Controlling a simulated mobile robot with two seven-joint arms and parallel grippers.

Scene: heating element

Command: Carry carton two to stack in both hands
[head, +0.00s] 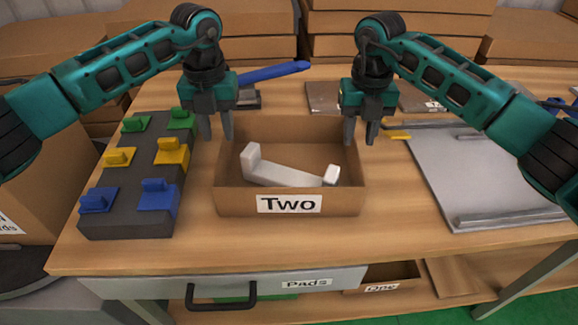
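Carton two is an open brown cardboard box (237,200) labelled "Two", standing on the wooden table in the head view. A white bracket-shaped part (285,176) lies inside it. My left gripper (216,138) points down at the carton's left side, with its fingers apart, one left of the wall and one on the inner side. My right gripper (360,139) points down at the right side in the same way, fingers apart. I cannot tell whether any finger touches the cardboard.
A dark block with blue, yellow and green pieces (133,190) stands left of the carton. A grey metal plate (470,170) lies to the right. Stacked cardboard boxes (400,22) stand behind the table. A "Pads" drawer (240,286) is below the front edge. Bare tabletop (300,240) lies in front.

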